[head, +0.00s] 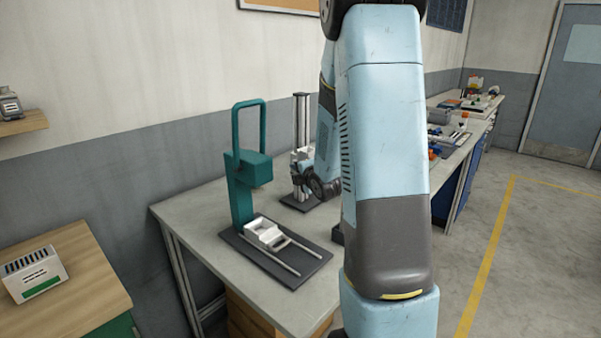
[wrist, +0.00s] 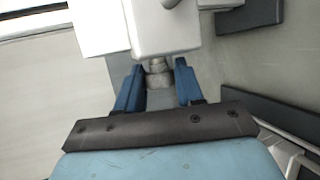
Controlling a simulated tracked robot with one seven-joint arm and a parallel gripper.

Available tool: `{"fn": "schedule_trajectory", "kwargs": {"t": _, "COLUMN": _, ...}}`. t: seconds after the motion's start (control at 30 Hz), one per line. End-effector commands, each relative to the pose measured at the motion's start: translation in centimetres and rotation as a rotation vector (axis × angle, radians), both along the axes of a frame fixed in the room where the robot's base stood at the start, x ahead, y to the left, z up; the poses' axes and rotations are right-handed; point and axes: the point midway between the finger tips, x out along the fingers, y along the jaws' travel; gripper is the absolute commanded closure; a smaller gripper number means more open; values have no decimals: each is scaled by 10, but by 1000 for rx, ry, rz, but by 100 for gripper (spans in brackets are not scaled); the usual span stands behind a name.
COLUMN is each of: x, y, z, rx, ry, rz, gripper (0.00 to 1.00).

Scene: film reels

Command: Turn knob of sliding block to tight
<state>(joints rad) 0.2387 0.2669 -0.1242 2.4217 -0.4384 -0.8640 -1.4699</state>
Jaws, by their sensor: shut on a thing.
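The white sliding block (wrist: 165,28) fills the top middle of the wrist view, with a small grey knob (wrist: 157,76) sticking out toward me. My gripper (wrist: 158,67) has its two blue fingers on either side of the knob and is shut on it. Whether the knob is tight or loose cannot be read. In the head view the sliding block (head: 297,157) sits low on an upright metal column (head: 302,115). My arm hides the knob and the fingers there.
A green press (head: 243,185) on a dark base with two rails stands left of the column on the grey table (head: 190,212). A wooden-topped cabinet (head: 75,285) is at the lower left. Another bench with small items (head: 470,115) is at the back right. The floor at right is clear.

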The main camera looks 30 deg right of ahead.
Motion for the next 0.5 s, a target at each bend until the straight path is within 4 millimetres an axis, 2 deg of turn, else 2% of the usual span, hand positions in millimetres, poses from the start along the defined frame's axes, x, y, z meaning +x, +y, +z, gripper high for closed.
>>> {"fn": "schedule_trajectory", "kwargs": {"t": 0.03, "x": 1, "y": 5, "z": -2, "rx": 10, "ry": -22, "rz": 10, "gripper": 94}}
{"fn": "schedule_trajectory", "kwargs": {"t": 0.5, "x": 0, "y": 6, "z": -4, "rx": 53, "ry": -126, "rz": 13, "gripper": 94}}
